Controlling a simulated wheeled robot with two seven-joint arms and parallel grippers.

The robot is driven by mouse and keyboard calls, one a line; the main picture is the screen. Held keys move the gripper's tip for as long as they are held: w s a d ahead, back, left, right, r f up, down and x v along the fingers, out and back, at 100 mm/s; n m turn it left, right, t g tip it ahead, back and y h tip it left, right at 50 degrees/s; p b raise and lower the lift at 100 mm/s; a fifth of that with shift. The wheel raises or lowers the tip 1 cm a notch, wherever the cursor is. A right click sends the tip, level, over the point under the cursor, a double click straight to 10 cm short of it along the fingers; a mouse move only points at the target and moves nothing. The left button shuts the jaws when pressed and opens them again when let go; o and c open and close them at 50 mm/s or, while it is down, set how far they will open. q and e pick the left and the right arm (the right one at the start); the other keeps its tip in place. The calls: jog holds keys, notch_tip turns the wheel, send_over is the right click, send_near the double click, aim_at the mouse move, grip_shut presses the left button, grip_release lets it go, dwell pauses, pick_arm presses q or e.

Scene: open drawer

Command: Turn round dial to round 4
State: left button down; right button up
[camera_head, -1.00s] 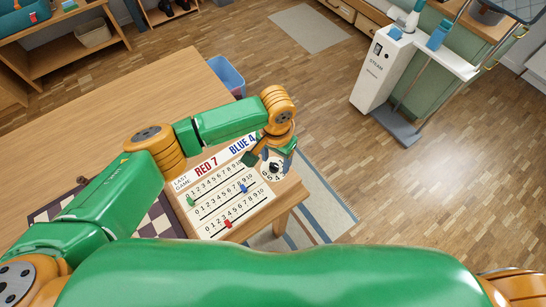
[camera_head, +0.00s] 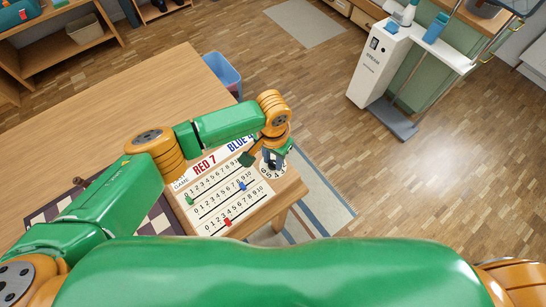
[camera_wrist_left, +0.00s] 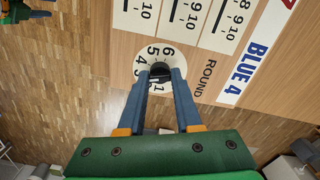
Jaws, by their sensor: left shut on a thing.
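The round dial is a white numbered disc (camera_head: 282,170) at the right end of the scoreboard (camera_head: 215,220); it also shows in the left wrist view (camera_wrist_left: 140,56). Its small black knob (camera_wrist_left: 160,70) stands at the disc's centre. My left gripper (camera_head: 271,163) is over the dial, and in the left wrist view its two blue fingers (camera_wrist_left: 160,76) are closed on the knob from both sides. The numbers 6, 5 and 1 read around the disc; the fingers hide others. I cannot tell which number the knob points at. My right gripper is out of view.
The scoreboard's sliders, green (camera_head: 189,200), blue (camera_head: 242,187) and red (camera_head: 227,222), lie left of the dial. A checkered board (camera_head: 160,222) is farther left on the wooden table (camera_head: 110,115). A blue bin (camera_head: 226,72) stands beyond the table edge.

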aim_at(273, 162)
pick_arm(q)
jog(key=m+p, duration=0.1)
jog(key=m, duration=0.2)
jog(key=shift+m+p, duration=0.4)
jog(key=shift+m, duration=1.7)
jog(key=c, duration=0.6)
grip_release()
notch_tip(273, 162, up, 7)
jog(key=shift+r, duration=0.1)
